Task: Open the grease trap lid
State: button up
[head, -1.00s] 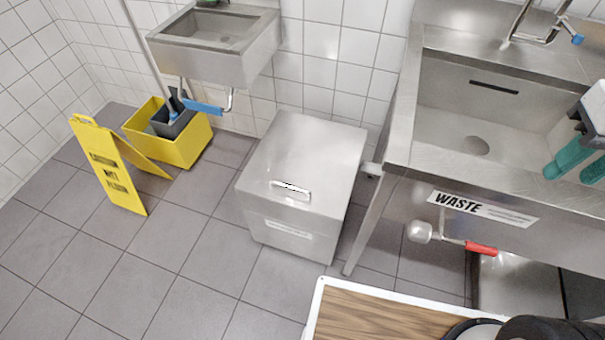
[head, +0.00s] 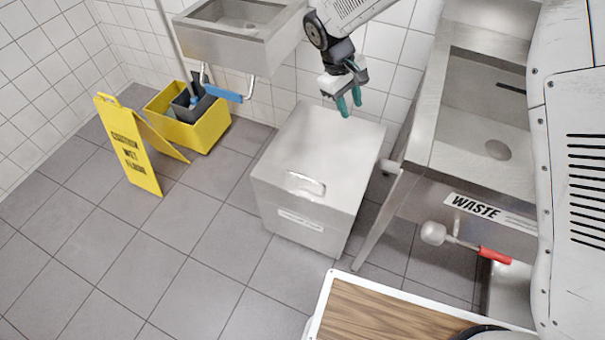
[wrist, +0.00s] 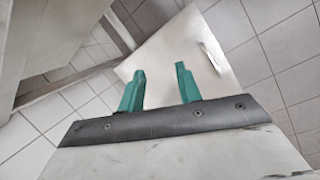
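The grease trap is a steel box (head: 305,222) on the floor, with a flat lid (head: 322,150) that lies shut on top. A bar handle (head: 305,184) sits near the lid's front edge. The lid (wrist: 172,45) and its handle (wrist: 212,57) also show in the wrist view, the handle right of the fingers. My gripper (head: 349,106) has green fingers and hangs above the back right part of the lid, apart from the handle. In the wrist view my gripper (wrist: 161,88) is open, with nothing between its fingers.
A steel sink with a "WASTE" label (head: 490,210) and a red-handled valve (head: 494,255) stands right of the box. A hand basin (head: 235,45) is on the wall behind. A yellow bucket (head: 205,128) and a yellow floor sign (head: 130,145) stand left. The floor at front left is clear.

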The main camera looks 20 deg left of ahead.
jog(key=s+a+f+n, duration=0.2)
jog(key=a+f, duration=0.6)
jog(key=f, duration=0.3)
jog(key=n+t, duration=0.1)
jog(key=n, duration=0.2)
send_near(305, 178)
jog(key=shift+h, duration=0.4)
jog(key=x, duration=0.6)
jog(key=shift+a+f, duration=0.25)
jog(key=shift+a, duration=0.05)
jog(key=shift+x, duration=0.8)
grip_shut()
